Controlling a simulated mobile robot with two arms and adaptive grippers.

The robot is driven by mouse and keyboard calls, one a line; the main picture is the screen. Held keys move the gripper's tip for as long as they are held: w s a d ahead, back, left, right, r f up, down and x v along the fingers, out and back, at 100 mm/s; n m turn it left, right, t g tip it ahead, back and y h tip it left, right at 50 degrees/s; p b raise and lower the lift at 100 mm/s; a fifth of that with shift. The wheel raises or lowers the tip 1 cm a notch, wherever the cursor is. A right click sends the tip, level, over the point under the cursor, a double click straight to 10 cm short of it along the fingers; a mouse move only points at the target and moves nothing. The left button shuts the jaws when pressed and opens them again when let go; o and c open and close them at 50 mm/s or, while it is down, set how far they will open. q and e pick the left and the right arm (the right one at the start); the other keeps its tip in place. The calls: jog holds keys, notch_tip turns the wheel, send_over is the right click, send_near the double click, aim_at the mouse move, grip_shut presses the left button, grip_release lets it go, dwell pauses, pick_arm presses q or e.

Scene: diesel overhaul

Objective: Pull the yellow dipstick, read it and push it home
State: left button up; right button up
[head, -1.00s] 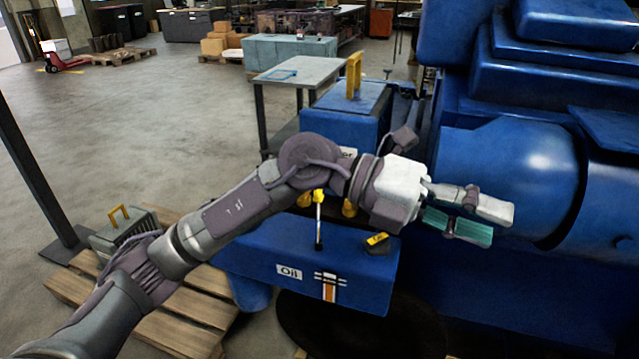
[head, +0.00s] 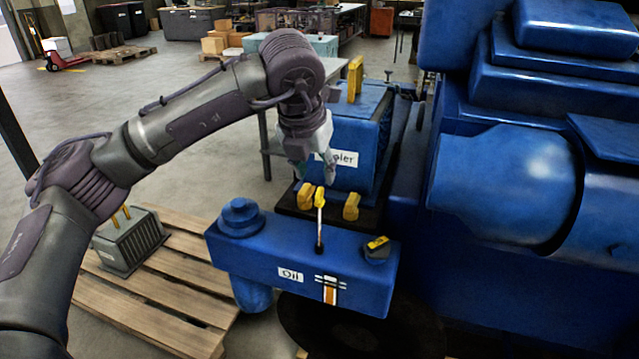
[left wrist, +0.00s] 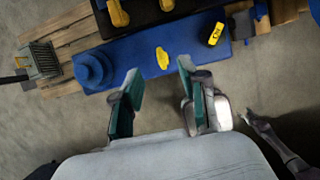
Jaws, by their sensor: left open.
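The yellow dipstick (head: 320,197) stands upright in the top of the blue Oil housing (head: 240,258), its pale stem running down to a dark base. In the left wrist view the yellow handle (left wrist: 162,58) shows from above, between and beyond the fingertips. My left gripper (head: 316,173) points down just above the handle in the head view. It is open and empty, its teal-padded fingers apart in the left wrist view (left wrist: 158,75). I cannot tell the exact height gap to the handle.
Two yellow handles (head: 351,206) stand close behind the dipstick, by the blue Cooler box (head: 350,150). A blue round cap (head: 240,217) and a dark yellow-tagged knob (head: 377,250) flank it. The large blue engine (head: 510,185) fills the right. A grey crate (head: 130,240) sits on a pallet.

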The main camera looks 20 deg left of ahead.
aim_at(320, 188)
pick_arm(q)
jog(key=p+x, duration=0.1)
jog(key=x, duration=0.5)
jog(key=shift+w+f, duration=0.1)
jog(key=shift+f, duration=0.15)
grip_shut()
